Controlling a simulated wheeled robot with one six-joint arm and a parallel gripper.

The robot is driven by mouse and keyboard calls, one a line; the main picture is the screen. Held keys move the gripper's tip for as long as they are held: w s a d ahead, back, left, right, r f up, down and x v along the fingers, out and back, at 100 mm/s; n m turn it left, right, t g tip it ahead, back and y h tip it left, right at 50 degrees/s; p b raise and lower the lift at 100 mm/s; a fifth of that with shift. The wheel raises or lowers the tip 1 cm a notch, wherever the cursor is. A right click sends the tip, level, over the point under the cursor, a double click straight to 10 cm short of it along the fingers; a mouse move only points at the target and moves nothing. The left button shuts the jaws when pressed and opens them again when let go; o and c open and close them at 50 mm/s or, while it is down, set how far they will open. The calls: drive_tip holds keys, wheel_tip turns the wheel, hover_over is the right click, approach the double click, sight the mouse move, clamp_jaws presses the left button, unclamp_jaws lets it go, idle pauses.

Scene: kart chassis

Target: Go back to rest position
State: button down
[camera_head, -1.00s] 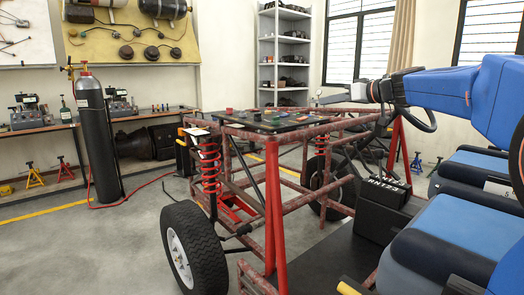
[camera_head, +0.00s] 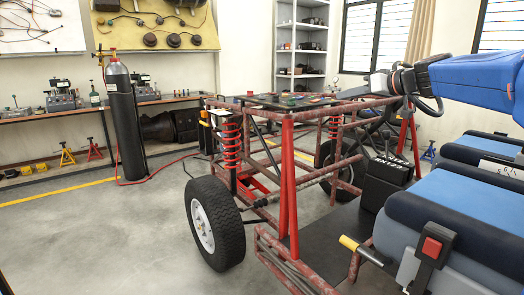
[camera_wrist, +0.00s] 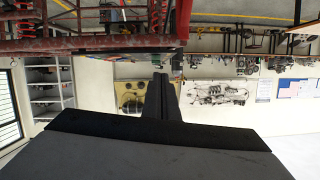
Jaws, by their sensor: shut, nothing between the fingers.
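My gripper (camera_head: 345,94) is at the end of my blue arm, at the upper right in the head view. It points left, level with the top of the red kart chassis (camera_head: 288,190) and overlapping its far right top in the picture. In the wrist view my gripper (camera_wrist: 160,80) shows as dark fingers closed together with nothing between them. The chassis top bars also show at the upper left of the wrist view (camera_wrist: 100,44). I cannot tell the exact gap between fingers and chassis; no contact is visible.
A dark panel with coloured parts (camera_head: 285,101) lies on the chassis top. A wheel (camera_head: 215,224) stands at its near left. Blue seats (camera_head: 470,215) fill the lower right. A gas cylinder (camera_head: 125,115) stands by the bench (camera_head: 50,127).

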drive_tip(key=s+a+f+m+g+h, duration=0.1)
drive_tip(key=s+a+f+g+h, duration=0.2)
drive_tip(key=s+f, duration=0.75)
drive_tip(key=s+d+f+m+g+h, duration=0.1)
drive_tip(key=s+d+f+m+h, duration=0.1)
drive_tip(key=s+f, duration=1.1)
drive_tip(key=s+d+f+m+g+h, duration=0.2)
drive_tip(key=s+d+f+h, duration=0.1)
drive_tip(key=s+f, duration=1)
drive_tip(key=s, duration=0.6)
drive_tip(key=shift+s+d+m+g+h, duration=0.2)
drive_tip(key=shift+s+m+g+h, duration=0.1)
drive_tip(key=shift+s+m+h, duration=0.1)
drive_tip(key=shift+r, duration=0.1)
